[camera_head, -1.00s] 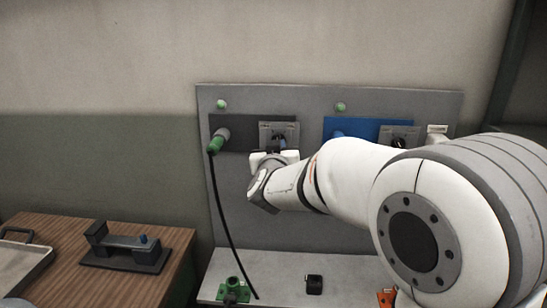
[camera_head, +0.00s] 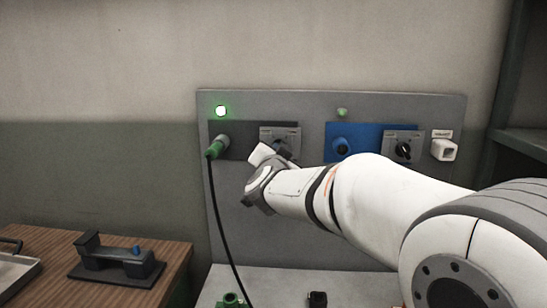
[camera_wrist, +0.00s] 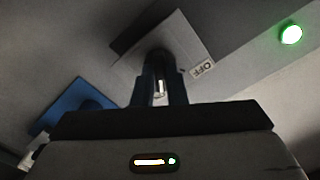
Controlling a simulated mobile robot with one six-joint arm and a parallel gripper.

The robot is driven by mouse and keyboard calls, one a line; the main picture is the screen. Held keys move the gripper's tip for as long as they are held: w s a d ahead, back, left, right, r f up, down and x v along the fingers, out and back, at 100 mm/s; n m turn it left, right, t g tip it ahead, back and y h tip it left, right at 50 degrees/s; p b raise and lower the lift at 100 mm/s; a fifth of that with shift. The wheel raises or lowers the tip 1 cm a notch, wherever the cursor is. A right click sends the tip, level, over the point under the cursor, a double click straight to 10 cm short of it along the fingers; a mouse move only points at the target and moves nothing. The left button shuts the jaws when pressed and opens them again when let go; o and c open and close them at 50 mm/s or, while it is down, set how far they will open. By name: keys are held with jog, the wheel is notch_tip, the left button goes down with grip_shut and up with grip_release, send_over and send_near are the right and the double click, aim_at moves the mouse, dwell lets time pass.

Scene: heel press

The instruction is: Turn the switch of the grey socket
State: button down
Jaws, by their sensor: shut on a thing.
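The dark grey socket (camera_head: 247,150) is at the left of the grey wall panel, with a green plug (camera_head: 217,148) in it. Its switch plate (camera_head: 292,134) is just to the right; an OFF label (camera_wrist: 203,70) shows on it in the wrist view. My gripper (camera_head: 281,151) is at this plate, turned at a slant. In the wrist view my gripper (camera_wrist: 161,88) is shut on the switch knob (camera_wrist: 160,64), whose face is mostly hidden by the fingers. The lamp (camera_head: 221,111) above the socket glows bright green, also in the wrist view (camera_wrist: 290,34).
The blue socket (camera_head: 341,147) and its switch (camera_head: 404,149) are to the right, under an unlit lamp (camera_head: 342,112). A white fitting (camera_head: 444,148) is at the panel's right. A black cable (camera_head: 222,225) hangs from the plug. A wooden table (camera_head: 172,262) stands at the left.

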jog(key=shift+f, duration=0.35)
jog(key=c, duration=1.5)
grip_release()
jog(key=shift+r, duration=0.15)
jog(key=shift+o, duration=0.2)
jog(key=shift+r, duration=0.1)
jog(key=s, duration=0.7)
jog(key=shift+s+a, duration=0.2)
jog(key=shift+s, duration=0.2)
